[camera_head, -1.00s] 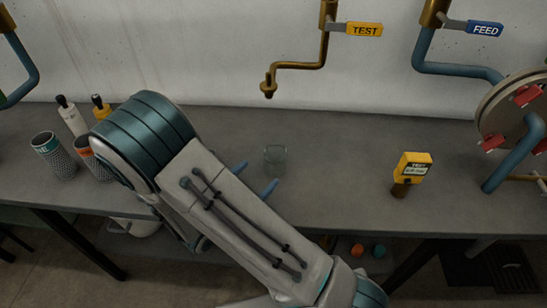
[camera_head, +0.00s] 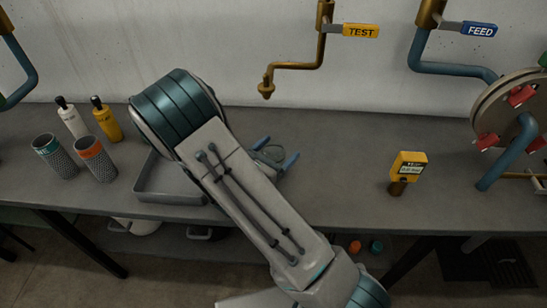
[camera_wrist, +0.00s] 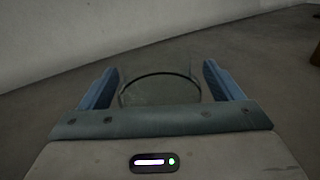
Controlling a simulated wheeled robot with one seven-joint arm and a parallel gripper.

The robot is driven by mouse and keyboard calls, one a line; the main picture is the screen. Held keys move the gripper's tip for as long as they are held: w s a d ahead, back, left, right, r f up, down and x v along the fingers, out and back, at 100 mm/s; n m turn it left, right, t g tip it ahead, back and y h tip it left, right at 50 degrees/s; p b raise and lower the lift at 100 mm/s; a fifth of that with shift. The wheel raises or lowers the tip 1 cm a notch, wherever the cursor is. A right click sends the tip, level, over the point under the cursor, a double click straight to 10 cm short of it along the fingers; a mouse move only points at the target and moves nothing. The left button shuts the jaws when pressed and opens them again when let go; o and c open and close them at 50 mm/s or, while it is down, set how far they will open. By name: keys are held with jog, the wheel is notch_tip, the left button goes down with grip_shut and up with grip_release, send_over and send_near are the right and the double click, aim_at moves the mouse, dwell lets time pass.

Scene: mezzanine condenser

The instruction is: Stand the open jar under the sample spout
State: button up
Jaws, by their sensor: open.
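The open jar (camera_head: 271,154) is clear glass and stands upright on the bench, partly hidden by my gripper. Its round rim also shows in the wrist view (camera_wrist: 160,90). My gripper (camera_head: 279,149) is open, with one blue finger on each side of the jar. In the wrist view the fingers (camera_wrist: 160,74) have the jar between them; a gap shows at the right, and contact on the left is hard to tell. The brass sample spout (camera_head: 266,88) hangs behind the jar, above the bench, below the yellow TEST handle (camera_head: 360,31).
A grey tray (camera_head: 170,197) lies left of my arm. Mesh cups (camera_head: 55,158) and two bottles (camera_head: 106,119) stand farther left. A yellow meter (camera_head: 408,167) stands right. Blue FEED piping (camera_head: 455,69) and a round flange (camera_head: 505,105) are at far right.

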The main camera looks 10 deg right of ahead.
jog(key=shift+c, duration=0.4)
jog(key=c, duration=1.2)
jog(key=shift+o, duration=0.2)
